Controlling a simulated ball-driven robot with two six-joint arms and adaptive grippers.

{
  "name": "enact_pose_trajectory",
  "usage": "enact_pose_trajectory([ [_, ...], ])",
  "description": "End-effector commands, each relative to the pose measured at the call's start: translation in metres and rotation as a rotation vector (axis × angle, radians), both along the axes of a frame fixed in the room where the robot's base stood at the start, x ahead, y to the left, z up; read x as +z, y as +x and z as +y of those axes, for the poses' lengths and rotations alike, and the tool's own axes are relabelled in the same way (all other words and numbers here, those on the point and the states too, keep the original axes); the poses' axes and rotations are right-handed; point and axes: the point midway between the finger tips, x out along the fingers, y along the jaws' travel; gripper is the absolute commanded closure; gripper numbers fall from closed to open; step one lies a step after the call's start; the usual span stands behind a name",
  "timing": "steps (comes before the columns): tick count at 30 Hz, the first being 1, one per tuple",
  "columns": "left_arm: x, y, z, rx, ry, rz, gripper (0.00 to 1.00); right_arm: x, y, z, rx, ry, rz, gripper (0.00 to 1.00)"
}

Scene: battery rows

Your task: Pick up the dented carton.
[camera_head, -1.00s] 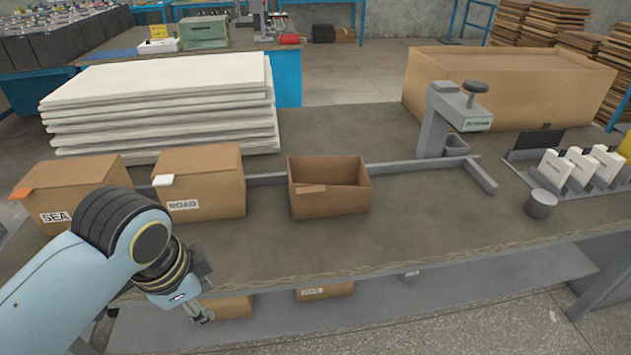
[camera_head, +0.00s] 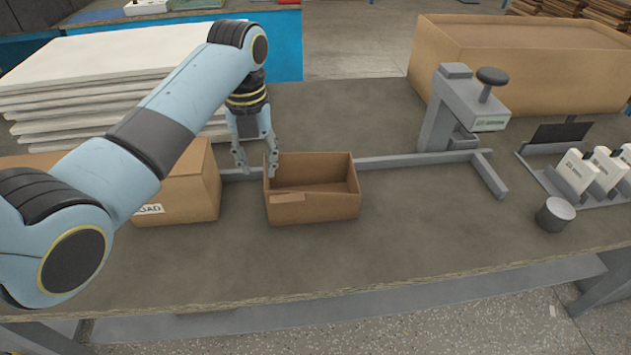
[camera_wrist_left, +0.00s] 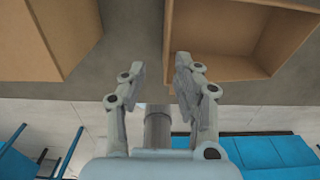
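An open brown carton (camera_head: 318,209) stands on the bench in the middle of the head view. Its front rim is uneven, with a tan piece at the left; I take it as the dented carton. In the left wrist view, its open top and wall (camera_wrist_left: 228,66) show at the upper right. My left gripper (camera_head: 256,164) is open and points down at the carton's left rear corner. One finger overlaps the left wall in the picture; contact is unclear. My right gripper is not in view.
A grey rail (camera_head: 405,159) runs behind the cartons to a grey stamp-like device (camera_head: 445,110). White sheets (camera_head: 95,65) are stacked behind. The bench front right of the open carton is clear.

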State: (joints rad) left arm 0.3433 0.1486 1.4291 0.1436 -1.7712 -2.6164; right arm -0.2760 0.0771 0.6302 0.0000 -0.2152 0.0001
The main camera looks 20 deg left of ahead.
Motion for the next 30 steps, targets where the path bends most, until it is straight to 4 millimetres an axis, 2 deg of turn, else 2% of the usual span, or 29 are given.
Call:
enact_pose_trajectory([
  [1, -0.01, -0.001, -0.001, 0.001, 0.0, 0.004, 0.69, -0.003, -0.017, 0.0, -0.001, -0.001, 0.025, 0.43],
  [3, -0.021, 0.0, -0.001, 0.002, -0.001, 0.003, 0.69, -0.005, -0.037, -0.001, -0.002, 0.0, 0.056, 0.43],
  [7, -0.032, 0.0, -0.001, 0.003, 0.001, -0.001, 0.69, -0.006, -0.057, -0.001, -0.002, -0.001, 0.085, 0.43],
  [10, -0.041, 0.002, -0.001, 0.003, 0.001, 0.001, 0.69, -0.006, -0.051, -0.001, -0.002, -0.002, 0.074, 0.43],
  [15, -0.067, 0.008, -0.006, 0.003, -0.001, 0.002, 0.69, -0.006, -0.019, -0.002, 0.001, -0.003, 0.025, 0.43],
  [18, -0.08, 0.008, -0.005, 0.003, 0.0, 0.001, 0.69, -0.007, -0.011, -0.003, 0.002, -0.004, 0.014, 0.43],
  [23, -0.086, 0.008, -0.005, 0.003, 0.001, -0.002, 0.69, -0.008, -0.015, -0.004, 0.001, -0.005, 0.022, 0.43],
  [27, -0.085, 0.008, -0.005, 0.003, 0.001, -0.002, 0.69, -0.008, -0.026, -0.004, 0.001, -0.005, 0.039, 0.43],
  [30, -0.085, 0.008, -0.005, 0.003, 0.001, -0.002, 0.82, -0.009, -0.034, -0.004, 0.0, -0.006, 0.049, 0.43],
])
